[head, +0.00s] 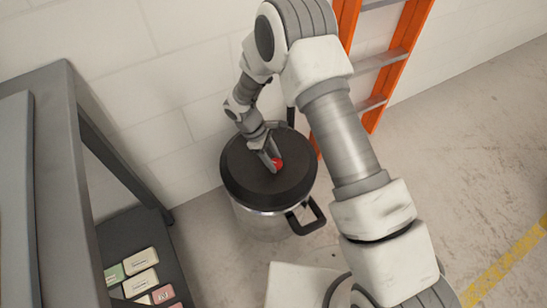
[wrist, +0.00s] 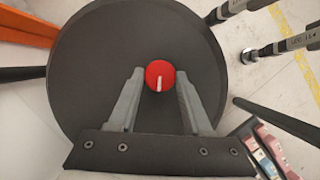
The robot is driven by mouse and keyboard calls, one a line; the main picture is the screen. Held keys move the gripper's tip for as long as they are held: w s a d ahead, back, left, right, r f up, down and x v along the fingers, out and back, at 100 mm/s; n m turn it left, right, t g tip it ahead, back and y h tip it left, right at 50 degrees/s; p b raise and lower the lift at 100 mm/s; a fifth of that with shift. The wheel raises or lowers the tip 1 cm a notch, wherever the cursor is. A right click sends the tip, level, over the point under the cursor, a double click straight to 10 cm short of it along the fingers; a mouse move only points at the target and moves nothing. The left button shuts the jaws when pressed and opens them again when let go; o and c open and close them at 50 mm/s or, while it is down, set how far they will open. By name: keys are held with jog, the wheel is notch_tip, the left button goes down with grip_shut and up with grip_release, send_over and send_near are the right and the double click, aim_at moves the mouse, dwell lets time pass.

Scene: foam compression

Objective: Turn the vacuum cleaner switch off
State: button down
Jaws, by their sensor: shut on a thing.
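The vacuum cleaner (head: 243,183) is a canister with a round black lid, a metallic body and a black side handle, standing on the floor by the wall. Its lid (wrist: 95,75) fills much of the wrist view. The switch is a round red knob (wrist: 160,72) on the lid; its white mark points toward the bottom of the wrist view. In the head view the knob (head: 277,164) is partly hidden by my fingers. My gripper (head: 272,160) reaches down to the lid and is shut on the knob, with one finger (wrist: 134,90) on each side of it.
A grey table (head: 57,120) with a lower shelf holding several small boxes (head: 140,283) stands at the left. An orange ladder (head: 395,75) leans behind the vacuum cleaner at the right. Open floor (head: 460,160) lies right, with a yellow line (head: 510,262).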

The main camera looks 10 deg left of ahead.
dwell(0.4)
jog(key=shift+c, duration=1.8)
grip_release()
jog(key=s+p+v, duration=0.1)
jog(key=p+v, duration=0.3)
jog(key=v, duration=1.3)
jog(key=shift+w+a+r, duration=0.15)
jog(key=shift+w+r, duration=0.05)
jog(key=shift+w, duration=0.3)
